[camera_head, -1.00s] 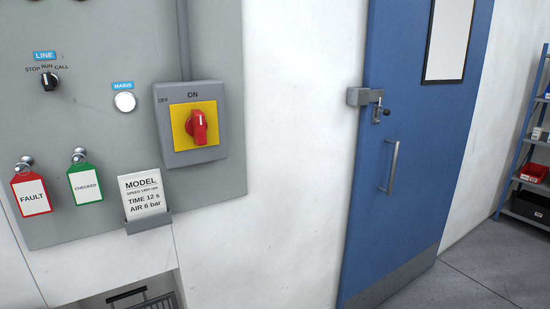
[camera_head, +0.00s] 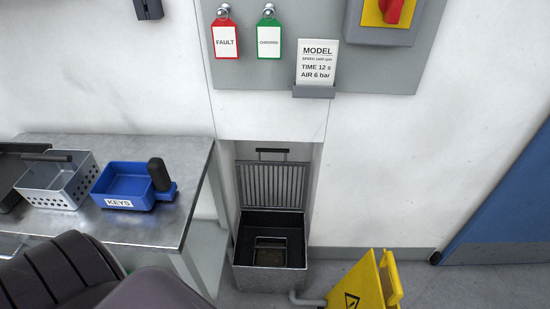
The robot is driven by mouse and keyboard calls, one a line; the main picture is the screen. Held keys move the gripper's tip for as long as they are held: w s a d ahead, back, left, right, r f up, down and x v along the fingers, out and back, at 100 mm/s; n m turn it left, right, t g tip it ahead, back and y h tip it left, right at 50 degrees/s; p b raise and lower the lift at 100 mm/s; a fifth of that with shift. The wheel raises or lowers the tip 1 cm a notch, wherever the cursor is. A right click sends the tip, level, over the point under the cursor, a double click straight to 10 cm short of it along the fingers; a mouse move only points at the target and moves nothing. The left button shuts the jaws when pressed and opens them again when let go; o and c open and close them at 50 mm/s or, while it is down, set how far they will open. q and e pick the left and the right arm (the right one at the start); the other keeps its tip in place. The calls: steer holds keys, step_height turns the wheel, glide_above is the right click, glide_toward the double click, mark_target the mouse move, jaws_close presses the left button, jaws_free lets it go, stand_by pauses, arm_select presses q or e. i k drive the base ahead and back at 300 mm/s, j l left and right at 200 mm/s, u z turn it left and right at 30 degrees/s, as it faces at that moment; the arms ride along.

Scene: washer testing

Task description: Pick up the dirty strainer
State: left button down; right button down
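A grey metal box (camera_head: 242,274) stands on the floor in a wall recess. Its slatted grate (camera_head: 272,186) with a black handle stands upright at the back. Inside the box is a dark well with a smaller rectangular frame (camera_head: 270,243) and a brownish bottom; whether this is the dirty strainer I cannot tell. A perforated silver basket (camera_head: 48,199) with a dark handle sits on the bench at left and looks clean. Neither of my grippers is recognisable in view.
A yellow warning sign (camera_head: 358,287) stands right of the box, near a grey pipe. Dark rounded shapes fill the lower left corner. A blue door (camera_head: 510,225) is at right.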

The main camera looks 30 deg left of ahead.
mark_target(272, 252)
steer(key=u, duration=1.15)
